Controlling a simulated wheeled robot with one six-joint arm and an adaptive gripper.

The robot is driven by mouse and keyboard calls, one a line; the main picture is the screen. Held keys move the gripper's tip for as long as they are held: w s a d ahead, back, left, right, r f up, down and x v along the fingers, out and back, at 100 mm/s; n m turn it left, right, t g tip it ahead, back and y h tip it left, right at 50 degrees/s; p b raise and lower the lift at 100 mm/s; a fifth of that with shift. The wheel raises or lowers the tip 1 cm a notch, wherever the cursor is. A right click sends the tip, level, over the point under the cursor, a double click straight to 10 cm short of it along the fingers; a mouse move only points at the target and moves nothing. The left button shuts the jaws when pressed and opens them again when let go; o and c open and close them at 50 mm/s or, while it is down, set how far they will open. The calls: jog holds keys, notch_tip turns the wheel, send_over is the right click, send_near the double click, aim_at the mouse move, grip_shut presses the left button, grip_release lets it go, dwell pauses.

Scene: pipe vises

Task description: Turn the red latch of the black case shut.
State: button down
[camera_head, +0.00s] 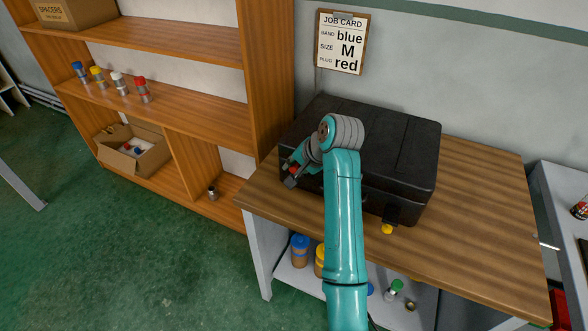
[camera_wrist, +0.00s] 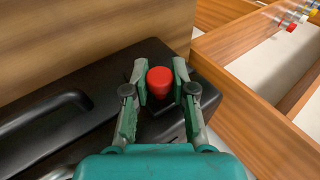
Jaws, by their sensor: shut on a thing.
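The black case (camera_head: 400,150) lies closed on the wooden bench top. Its red latch (camera_wrist: 160,82) is a round red knob near a corner of the case in the wrist view. My gripper (camera_wrist: 160,78) is shut on the red latch, with one finger on each side of the knob. In the head view my gripper (camera_head: 291,178) is at the left end of the case's front, and only a bit of red shows there. My arm hides part of the case front. How far the latch is turned cannot be told.
A yellow latch (camera_head: 387,229) is at the case's right front. The wooden shelf (camera_head: 270,80) stands close to the left. A job card (camera_head: 342,42) hangs on the wall. The bench top (camera_head: 470,220) is clear to the right. Jars (camera_head: 300,250) stand under the bench.

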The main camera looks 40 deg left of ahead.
dwell(0.3)
jog(key=c, duration=0.9)
grip_release()
jog(key=v, duration=1.2)
